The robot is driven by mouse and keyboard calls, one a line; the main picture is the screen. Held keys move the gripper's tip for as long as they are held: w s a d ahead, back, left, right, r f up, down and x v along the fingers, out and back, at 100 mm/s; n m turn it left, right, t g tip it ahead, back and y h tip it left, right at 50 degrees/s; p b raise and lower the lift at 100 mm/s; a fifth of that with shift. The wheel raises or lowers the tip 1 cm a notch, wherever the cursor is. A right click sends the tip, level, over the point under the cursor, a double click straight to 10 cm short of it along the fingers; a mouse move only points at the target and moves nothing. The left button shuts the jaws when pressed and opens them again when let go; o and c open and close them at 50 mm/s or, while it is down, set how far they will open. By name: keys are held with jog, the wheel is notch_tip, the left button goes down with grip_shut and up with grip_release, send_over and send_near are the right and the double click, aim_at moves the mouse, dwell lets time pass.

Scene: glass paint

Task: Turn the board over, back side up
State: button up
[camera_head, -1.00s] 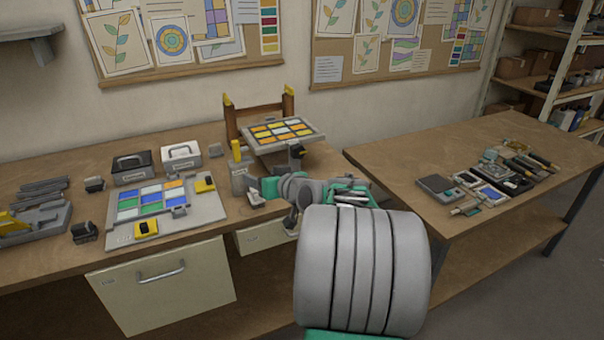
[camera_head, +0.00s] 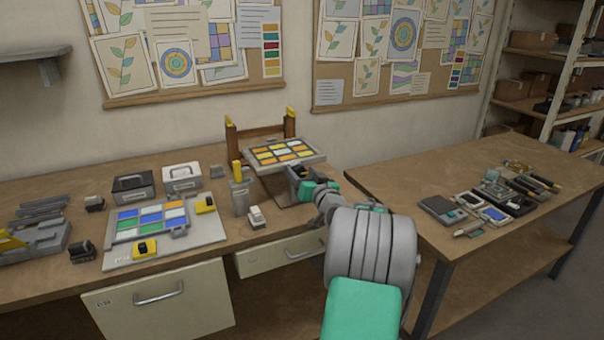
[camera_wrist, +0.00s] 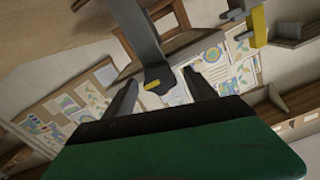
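The board (camera_head: 284,153) is a grey-framed panel with yellow, orange and white panes facing up. It sits raised on the wooden stand (camera_head: 262,133) with yellow-tipped posts, at the back middle of the left bench. My gripper (camera_head: 297,172) is at the board's near right edge, just below it; the arm partly hides that corner. In the wrist view my gripper (camera_wrist: 160,78) has its two dark fingers apart. A grey arm-like piece with a yellow mark (camera_wrist: 153,86) shows between the fingers, with gaps on both sides. Contact cannot be told.
A second panel with coloured panes (camera_head: 150,222) lies flat on the left bench. A grey bottle with a yellow top (camera_head: 240,195) and a small white item (camera_head: 257,216) stand left of my gripper. The right bench (camera_head: 400,172) holds tools.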

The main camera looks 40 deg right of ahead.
grip_shut()
dwell(0.5)
